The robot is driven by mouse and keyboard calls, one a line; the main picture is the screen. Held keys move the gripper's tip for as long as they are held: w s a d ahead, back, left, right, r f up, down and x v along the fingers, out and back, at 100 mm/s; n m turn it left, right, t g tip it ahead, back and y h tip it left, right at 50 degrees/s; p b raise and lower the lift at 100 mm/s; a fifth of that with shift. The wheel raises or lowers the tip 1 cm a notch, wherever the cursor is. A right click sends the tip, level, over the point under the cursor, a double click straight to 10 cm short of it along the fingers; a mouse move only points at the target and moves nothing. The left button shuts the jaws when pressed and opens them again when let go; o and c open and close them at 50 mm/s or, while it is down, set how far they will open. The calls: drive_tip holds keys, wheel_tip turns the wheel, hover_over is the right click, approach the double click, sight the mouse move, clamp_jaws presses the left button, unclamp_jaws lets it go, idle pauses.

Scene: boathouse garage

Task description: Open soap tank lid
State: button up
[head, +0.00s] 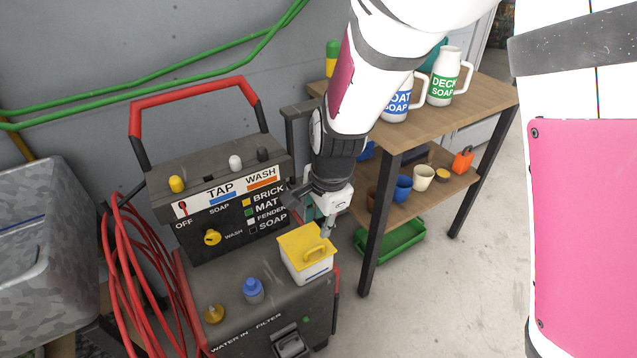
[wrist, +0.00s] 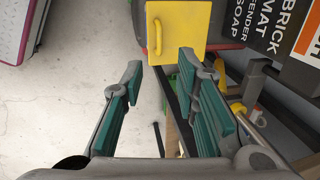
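The soap tank (head: 308,270) is a white box on the dark washer machine, with a yellow lid (head: 296,248) lying flat and closed on it. The lid has a raised yellow handle (head: 317,245). In the wrist view the lid (wrist: 187,25) is at the top centre, with its handle (wrist: 157,37) near its left edge. My gripper (head: 327,229) is just above and behind the tank in the head view, apart from the lid. In the wrist view my gripper (wrist: 159,68) has its two teal-padded fingers spread with nothing between them.
The washer's control panel (head: 222,200) rises behind the tank. A blue cap (head: 253,289) and brass fitting (head: 214,313) stand left of it. A wooden shelf unit (head: 440,120) with soap jugs and cups stands at right. Red hose (head: 130,270) hangs left. Floor at right is clear.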

sight(315, 249)
drive_tip(key=f+b, duration=0.1)
drive_tip(key=f, duration=0.2)
drive_tip(key=w+f+b, duration=0.1)
drive_tip(key=f, duration=0.3)
drive_tip(key=a+f+b, duration=0.1)
drive_tip(key=f, duration=0.2)
drive_tip(key=shift+w+f, duration=0.35)
drive_tip(key=shift+w, duration=0.05)
clamp_jaws()
